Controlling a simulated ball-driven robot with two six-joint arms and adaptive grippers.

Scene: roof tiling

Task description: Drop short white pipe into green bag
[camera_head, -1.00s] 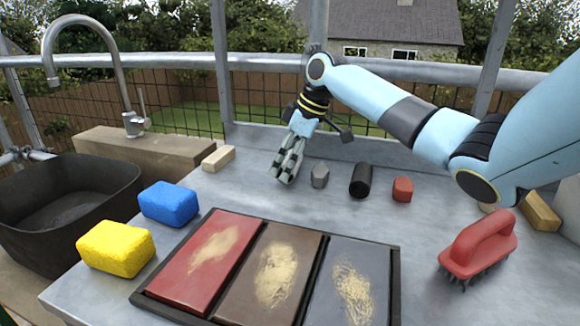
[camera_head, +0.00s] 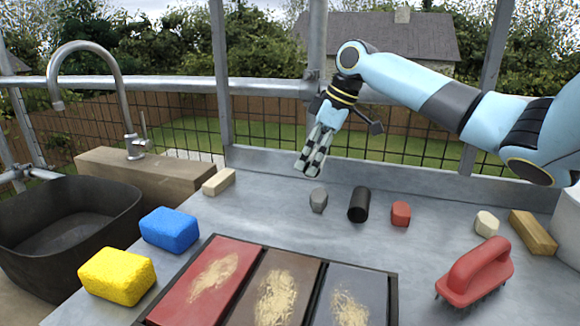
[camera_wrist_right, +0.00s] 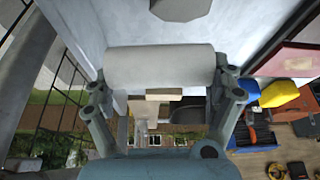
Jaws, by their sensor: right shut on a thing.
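The short white pipe (camera_wrist_right: 160,66) lies crosswise between the fingertips of my right gripper (camera_wrist_right: 165,80) in the right wrist view. The gripper is shut on it, with one finger at each end. In the head view my right gripper (camera_head: 310,163) hangs above the far edge of the metal worktop, and the pipe cannot be made out there. No green bag shows in either view. My left gripper is not in view.
On the worktop (camera_head: 250,205) lie a grey block (camera_head: 318,200), a black cylinder (camera_head: 358,204), a red block (camera_head: 400,214), a red brush (camera_head: 475,272), blue (camera_head: 169,229) and yellow (camera_head: 117,276) sponges and a tray of panels (camera_head: 392,312). A dark sink (camera_head: 65,225) stands left.

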